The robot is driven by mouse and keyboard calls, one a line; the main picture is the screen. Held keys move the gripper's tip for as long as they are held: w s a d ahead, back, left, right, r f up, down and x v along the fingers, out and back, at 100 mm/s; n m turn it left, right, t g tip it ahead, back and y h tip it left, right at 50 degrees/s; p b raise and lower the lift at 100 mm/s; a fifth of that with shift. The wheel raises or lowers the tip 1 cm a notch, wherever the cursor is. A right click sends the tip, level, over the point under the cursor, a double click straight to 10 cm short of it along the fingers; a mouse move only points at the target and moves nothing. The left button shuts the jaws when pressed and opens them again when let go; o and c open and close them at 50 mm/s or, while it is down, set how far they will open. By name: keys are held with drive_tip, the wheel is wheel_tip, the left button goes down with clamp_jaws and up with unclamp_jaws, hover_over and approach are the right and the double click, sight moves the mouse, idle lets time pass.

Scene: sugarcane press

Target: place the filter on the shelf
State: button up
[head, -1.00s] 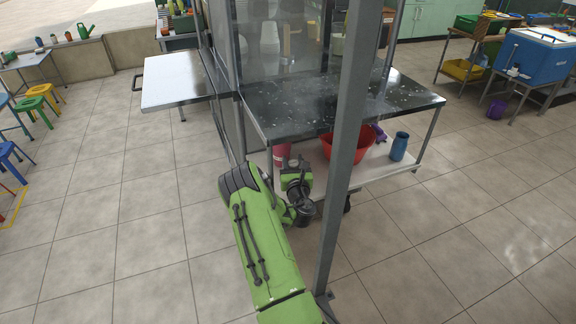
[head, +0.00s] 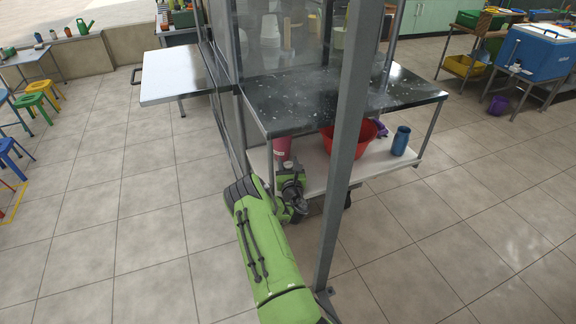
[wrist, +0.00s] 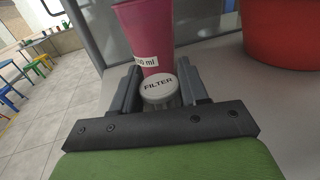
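The filter (wrist: 157,86) has a round white cap marked "FILTER" and sits between the two fingers of my gripper (wrist: 159,92) in the wrist view, filling the gap. Its lower part is mostly hidden by my gripper. In the head view my gripper (head: 288,170) is at the left front of the white lower shelf (head: 375,167) under the dark-topped table. A pink measuring cup (wrist: 147,32) stands just beyond the filter. I cannot tell whether the filter touches the shelf.
The dark tabletop (head: 290,110) is above. A grey post (head: 345,150) rises in front of the shelf. Bare shelf shows between the cup and the basin.

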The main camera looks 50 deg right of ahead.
drive_tip(key=o, duration=0.4)
drive_tip(key=shift+s+r, duration=0.1)
drive_tip(key=shift+s, duration=0.1)
drive_tip(key=v, duration=0.3)
drive_tip(key=b+v, duration=0.1)
drive_tip(key=v, duration=0.1)
drive_tip(key=shift+s+d+f, duration=0.1)
drive_tip(key=shift+d+f, duration=0.1)
drive_tip(key=shift+f, duration=0.1)
drive_tip(key=shift+s+a+r+b, duration=0.15)
drive_tip(key=shift+a+b, duration=0.15)
drive_tip(key=shift+a, duration=0.05)
drive_tip(key=shift+s+a+f, duration=0.3)
drive_tip(key=shift+s+a, duration=0.35)
drive_tip(key=v, duration=0.2)
drive_tip(key=r+p+v, duration=0.1)
drive_tip(key=v, duration=0.1)
drive_tip(key=shift+a, duration=0.25)
